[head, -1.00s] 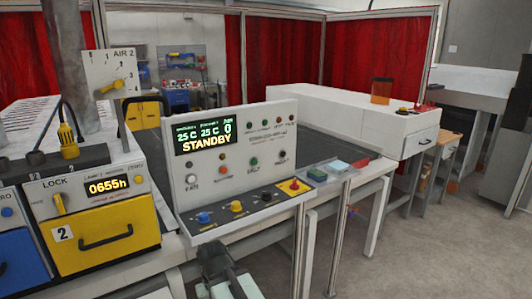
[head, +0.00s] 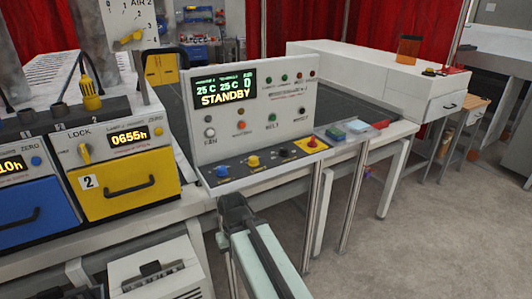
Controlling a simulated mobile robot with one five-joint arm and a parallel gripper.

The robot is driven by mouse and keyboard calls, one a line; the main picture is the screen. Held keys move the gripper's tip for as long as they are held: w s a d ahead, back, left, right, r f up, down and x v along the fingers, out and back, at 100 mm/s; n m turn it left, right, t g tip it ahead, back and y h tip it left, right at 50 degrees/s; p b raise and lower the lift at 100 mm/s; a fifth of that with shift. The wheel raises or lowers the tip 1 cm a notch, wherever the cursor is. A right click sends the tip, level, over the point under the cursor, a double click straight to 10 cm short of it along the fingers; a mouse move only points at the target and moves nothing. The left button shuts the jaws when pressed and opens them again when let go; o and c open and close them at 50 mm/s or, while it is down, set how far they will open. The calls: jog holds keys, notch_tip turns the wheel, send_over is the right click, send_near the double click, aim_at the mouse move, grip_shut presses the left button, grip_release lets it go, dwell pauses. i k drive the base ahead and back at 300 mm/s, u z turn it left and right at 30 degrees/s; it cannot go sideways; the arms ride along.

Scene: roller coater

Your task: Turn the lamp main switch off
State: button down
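The control panel (head: 262,113) stands upright in the middle of the head view, its display (head: 222,89) reading STANDBY. Its sloped front carries blue, yellow and black knobs and a red rotary switch (head: 312,143) on a yellow plate. A white unit (head: 130,268) with a black part (head: 152,275) on it stands low at left, partly cut off. I cannot read which control is the lamp main switch. My gripper (head: 234,203) is at the dark arm end, in front of the panel's lower edge in the picture; its fingers are not clear.
The yellow lamp drawer (head: 125,187) marked 2 and the blue drawer (head: 35,212) stand left of the panel. A selector dial (head: 132,37) sits above them. A conveyor belt (head: 345,90) runs behind the panel. Metal posts (head: 312,225) stand below it; floor (head: 440,230) is clear at right.

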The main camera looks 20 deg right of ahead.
aim_at(311, 144)
jog(key=z, duration=0.4)
jog(key=i, duration=0.3)
jog(key=z, duration=0.55)
